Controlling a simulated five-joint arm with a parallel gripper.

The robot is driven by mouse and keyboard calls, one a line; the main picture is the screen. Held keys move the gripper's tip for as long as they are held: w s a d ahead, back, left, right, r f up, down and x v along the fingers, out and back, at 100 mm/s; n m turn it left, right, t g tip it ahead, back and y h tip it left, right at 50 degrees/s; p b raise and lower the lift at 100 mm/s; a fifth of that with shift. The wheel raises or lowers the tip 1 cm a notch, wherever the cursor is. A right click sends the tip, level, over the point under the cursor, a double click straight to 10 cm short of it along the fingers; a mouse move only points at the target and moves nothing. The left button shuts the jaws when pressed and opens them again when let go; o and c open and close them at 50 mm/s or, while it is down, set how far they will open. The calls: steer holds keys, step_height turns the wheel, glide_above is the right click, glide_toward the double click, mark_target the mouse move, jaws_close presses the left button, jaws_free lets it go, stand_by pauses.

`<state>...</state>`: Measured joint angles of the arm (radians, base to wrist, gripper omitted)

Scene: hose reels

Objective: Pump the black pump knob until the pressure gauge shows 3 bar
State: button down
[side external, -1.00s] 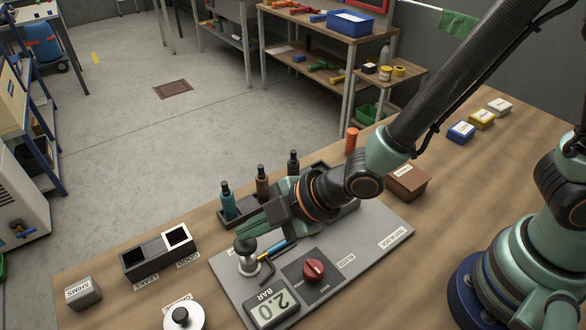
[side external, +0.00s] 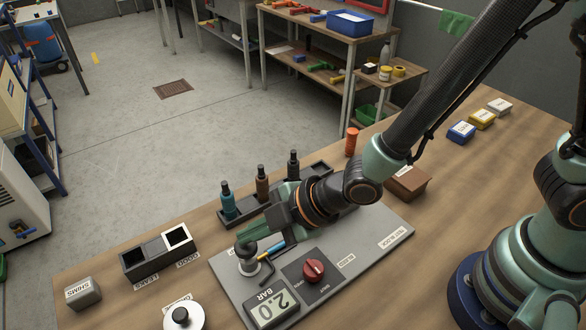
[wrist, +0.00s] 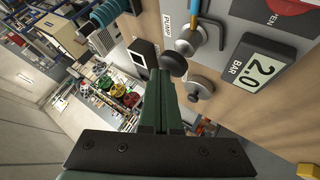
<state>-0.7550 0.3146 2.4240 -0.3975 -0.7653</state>
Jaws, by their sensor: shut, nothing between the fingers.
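The black pump knob (side external: 245,248) sits on a silver pump (side external: 249,266) on the grey panel. In the wrist view the knob (wrist: 174,64) is just beyond my fingertips. My gripper (side external: 254,240) is shut and empty, with its green fingers reaching over the knob from the upper right. The fingertips look to be on or very close to the knob; I cannot tell whether they touch. The pressure gauge (side external: 271,306) at the panel's front reads 2.0 bar; the wrist view shows the same reading (wrist: 262,68).
A red dial (side external: 313,269) is on the panel right of the pump. Bottles (side external: 228,205) stand in a rack behind. A round metal lid (side external: 183,317) is at the front left.

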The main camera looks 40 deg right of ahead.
mark_target(253, 244)
steer(key=shift+f, duration=0.65)
stand_by(0.5)
steer(key=shift+r, duration=1.7)
step_height(253, 244, up, 5)
steer(key=shift+r, duration=0.1)
stand_by(1.1)
